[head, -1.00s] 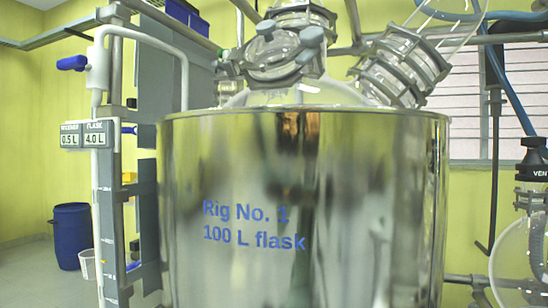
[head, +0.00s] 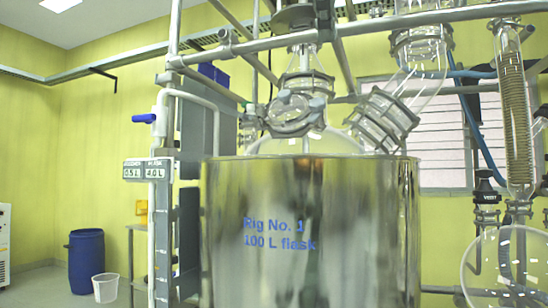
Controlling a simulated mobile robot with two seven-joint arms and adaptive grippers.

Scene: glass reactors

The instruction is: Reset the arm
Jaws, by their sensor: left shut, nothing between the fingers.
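Neither of my grippers nor any part of my arms can be made out in the head view. In front of me stands a large shiny metal vessel (head: 310,270) marked "Rig No. 1 100 L flask". A glass flask top (head: 330,143) rises out of it, with a clamped glass port (head: 295,113) and a slanted clamped neck (head: 382,120).
Metal frame pipes (head: 330,32) cross above the vessel. A post with a blue-handled valve (head: 144,118) and a display (head: 148,170) stands to its left. A blue drum (head: 86,262) and white bucket (head: 105,288) are farther back. Round glassware (head: 510,265) stands right.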

